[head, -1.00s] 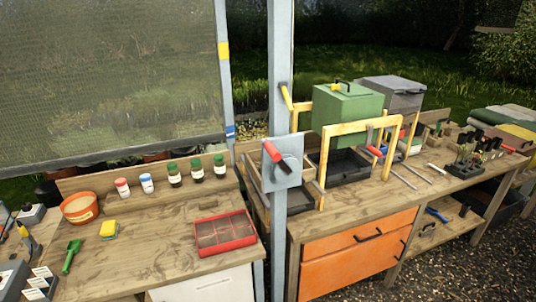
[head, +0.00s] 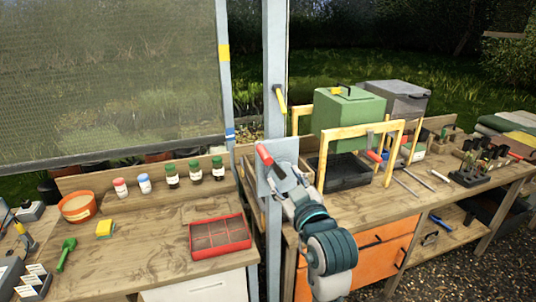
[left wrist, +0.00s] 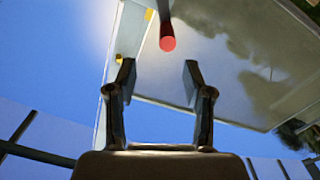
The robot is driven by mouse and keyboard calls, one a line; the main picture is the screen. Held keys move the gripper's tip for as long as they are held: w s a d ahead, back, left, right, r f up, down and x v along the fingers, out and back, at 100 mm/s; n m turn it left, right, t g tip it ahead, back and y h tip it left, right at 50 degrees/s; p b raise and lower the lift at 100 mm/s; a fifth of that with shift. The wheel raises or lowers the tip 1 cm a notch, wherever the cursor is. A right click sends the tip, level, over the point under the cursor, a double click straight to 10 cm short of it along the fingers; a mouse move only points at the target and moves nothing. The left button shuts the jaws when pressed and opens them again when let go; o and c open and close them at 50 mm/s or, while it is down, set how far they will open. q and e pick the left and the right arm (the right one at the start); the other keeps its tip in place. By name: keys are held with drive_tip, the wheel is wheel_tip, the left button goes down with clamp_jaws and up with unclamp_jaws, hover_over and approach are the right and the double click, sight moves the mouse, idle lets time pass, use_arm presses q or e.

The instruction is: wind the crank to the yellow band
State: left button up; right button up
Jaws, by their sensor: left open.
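The crank has a red handle (head: 264,154) on a grey plate (head: 287,151) fixed to the pale post. The handle also shows end-on in the left wrist view (left wrist: 167,43). My left gripper (head: 284,182) is at the plate's lower right, close to the crank; its fingers partly cover the plate. In the left wrist view my left gripper (left wrist: 158,76) is open and empty, with the handle's end beyond the fingertips. The yellow band (head: 223,52) is high on the thinner upright beside the mesh screen (head: 110,75). The screen's lower edge is near the blue band (head: 230,134), well below the yellow one.
A yellow-handled lever (head: 280,98) sits on the post above the crank. Wooden frames (head: 362,130) and a green box (head: 347,110) stand close on the right. A red tray (head: 220,236) and several small bottles are on the left bench (head: 130,255).

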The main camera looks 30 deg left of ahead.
sight(271, 163)
use_arm(q)
drive_tip(key=x, duration=0.7)
drive_tip(key=shift+s+a, duration=0.25)
drive_tip(key=shift+a, duration=0.15)
drive_tip(key=x, duration=0.5)
drive_tip(key=s+a+p+x, duration=0.1)
drive_tip(key=x, duration=0.1)
drive_tip(key=shift+w+f, duration=0.1)
drive_tip(key=shift+f, duration=0.2)
drive_tip(key=shift+w+r, duration=0.1)
drive_tip(key=shift+w, duration=0.05)
drive_tip(key=shift+w+d, duration=0.1)
drive_tip(key=shift+d, duration=0.25)
drive_tip(key=shift+d+r, duration=0.15)
drive_tip(key=shift+d, duration=0.6)
drive_tip(key=shift+c, duration=0.3)
drive_tip(key=shift+a, duration=0.2)
drive_tip(key=c, duration=0.4)
drive_tip(key=shift+a, duration=0.3)
drive_tip(key=c, duration=0.4)
drive_tip(key=shift+a, duration=0.2)
clamp_jaws()
drive_tip(key=shift+d, duration=0.1)
use_arm(e)
drive_tip(key=shift+s+d+f, duration=0.1)
drive_tip(key=shift+s+f, duration=1)
